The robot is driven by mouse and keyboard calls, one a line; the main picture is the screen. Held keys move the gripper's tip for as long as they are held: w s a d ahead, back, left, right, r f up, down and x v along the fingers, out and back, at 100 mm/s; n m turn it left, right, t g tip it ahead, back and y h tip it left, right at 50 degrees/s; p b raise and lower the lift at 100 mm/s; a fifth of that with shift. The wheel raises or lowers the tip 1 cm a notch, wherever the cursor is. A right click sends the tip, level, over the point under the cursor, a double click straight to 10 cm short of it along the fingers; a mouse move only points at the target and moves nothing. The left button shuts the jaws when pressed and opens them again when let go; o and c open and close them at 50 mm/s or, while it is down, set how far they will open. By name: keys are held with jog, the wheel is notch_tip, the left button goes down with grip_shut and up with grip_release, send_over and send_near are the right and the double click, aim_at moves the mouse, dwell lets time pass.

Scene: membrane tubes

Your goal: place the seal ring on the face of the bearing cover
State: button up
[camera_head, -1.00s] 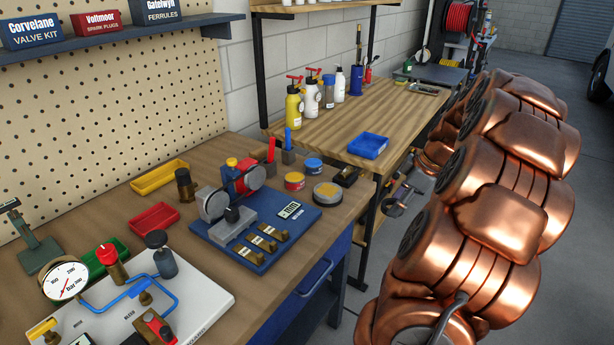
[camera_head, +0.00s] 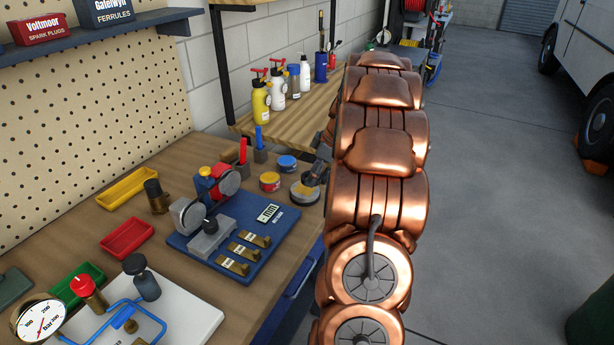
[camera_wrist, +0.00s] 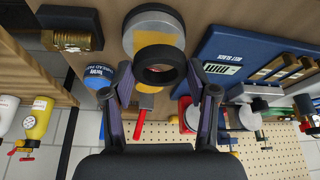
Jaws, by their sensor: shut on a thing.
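The seal ring, a thick black ring (camera_wrist: 160,53), is held between the two fingers of my gripper (camera_wrist: 160,78) in the wrist view. A round silver piece with a yellow patch on its face, which looks like the bearing cover (camera_wrist: 158,38), lies just beyond the ring; the ring overlaps its near edge in this view. I cannot tell the height between them. In the head view the same silver piece (camera_head: 304,192) lies on the bench near its right edge. My gripper (camera_head: 317,172) is beside it, small and partly hidden by my arm; the ring is not clear there.
A blue-lidded tin (camera_head: 286,163) and a yellow-and-red tin (camera_head: 269,181) stand close behind and left of the silver piece. A blue base plate (camera_head: 232,275) with brass blocks and a display lies to its left. A brass fitting (camera_wrist: 72,40) shows in the wrist view.

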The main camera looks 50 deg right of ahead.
aim_at(307, 189)
jog(key=shift+w+a+f+p, duration=0.1)
jog(key=shift+w+p, duration=0.05)
jog(key=shift+w, duration=0.45)
jog(key=shift+w+a+f+p, duration=0.1)
jog(key=shift+w+p, duration=0.05)
jog(key=shift+w, duration=0.4)
jog(key=shift+w+f, duration=0.1)
jog(key=shift+f, duration=0.1)
notch_tip(307, 189, down, 2)
jog(key=shift+p, duration=0.7)
jog(key=shift+f, duration=0.5)
jog(key=shift+f, duration=0.2)
jog(key=o, duration=0.9)
jog(key=shift+r, duration=0.2)
